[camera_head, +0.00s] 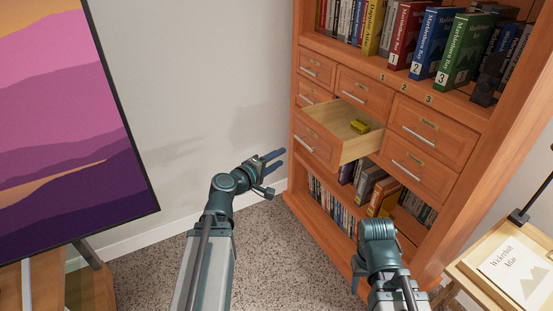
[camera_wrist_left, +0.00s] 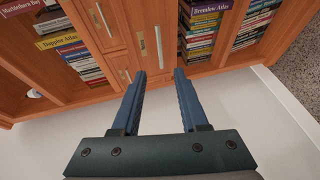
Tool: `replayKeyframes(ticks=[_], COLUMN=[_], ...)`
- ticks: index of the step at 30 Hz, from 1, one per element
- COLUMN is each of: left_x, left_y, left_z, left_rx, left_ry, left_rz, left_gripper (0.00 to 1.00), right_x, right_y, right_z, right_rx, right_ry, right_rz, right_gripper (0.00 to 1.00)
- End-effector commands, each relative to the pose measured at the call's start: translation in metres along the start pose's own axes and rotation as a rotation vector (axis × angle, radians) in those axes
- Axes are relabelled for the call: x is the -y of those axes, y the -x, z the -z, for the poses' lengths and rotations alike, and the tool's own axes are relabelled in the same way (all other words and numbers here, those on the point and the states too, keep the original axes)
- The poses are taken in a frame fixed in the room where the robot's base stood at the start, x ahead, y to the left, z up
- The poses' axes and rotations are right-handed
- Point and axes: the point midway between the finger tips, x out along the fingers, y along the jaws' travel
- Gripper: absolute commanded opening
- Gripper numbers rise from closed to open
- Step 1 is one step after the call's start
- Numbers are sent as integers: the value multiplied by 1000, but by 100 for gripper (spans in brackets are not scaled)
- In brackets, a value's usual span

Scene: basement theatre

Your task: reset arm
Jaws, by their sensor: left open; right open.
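My left gripper (camera_head: 275,163) is in front of the pale wall, left of the wooden cabinet (camera_head: 470,215). Its two fingers are apart with nothing between them. In the left wrist view, the open left gripper (camera_wrist_left: 160,74) points at the cabinet's drawer fronts and shelves. My right arm comes up from the bottom, right of the middle, in front of the cabinet's lower shelves. Its gripper fingers do not show in the head view.
Numbered books (camera_head: 432,42) stand above. A side table (camera_head: 470,268) with a book (camera_head: 515,268) is at right, a large picture (camera_head: 70,120) at left. Carpet (camera_head: 270,250) lies open between my arms.

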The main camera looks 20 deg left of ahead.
Motion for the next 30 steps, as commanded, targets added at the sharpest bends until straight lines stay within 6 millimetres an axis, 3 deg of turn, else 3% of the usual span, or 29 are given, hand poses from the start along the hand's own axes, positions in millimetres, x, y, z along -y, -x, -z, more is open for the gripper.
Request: replayKeyframes(ticks=[5,8,11,15,18,21,25,30], left_x=[0,-4,-12,-17,-10,-4,-4,-14], left_y=[0,-2,-9,-7,14,44,87,125], left_z=[0,-10,-48,-141,-200,-238,-259,-260], left_rx=[0,28,132,412,625,810,985,1097], left_ry=[0,-23,-112,-366,-576,-781,-1014,-1219], left_rz=[0,17,80,264,426,593,802,1010], left_gripper=[44,44,44,44,44,44,44,44], right_x=[0,-1,-3,-7,-10,-13,-16,-19], right_y=[0,7,27,75,107,138,170,196], right_z=[0,-1,-2,-5,-6,-8,-10,-12], right_rx=[0,0,0,0,0,0,0,0], right_ry=[0,0,0,0,-1,-1,-1,-1], right_rz=[0,0,0,0,0,0,0,0], right_gripper=[50,50,50,50,50,50,50,50])
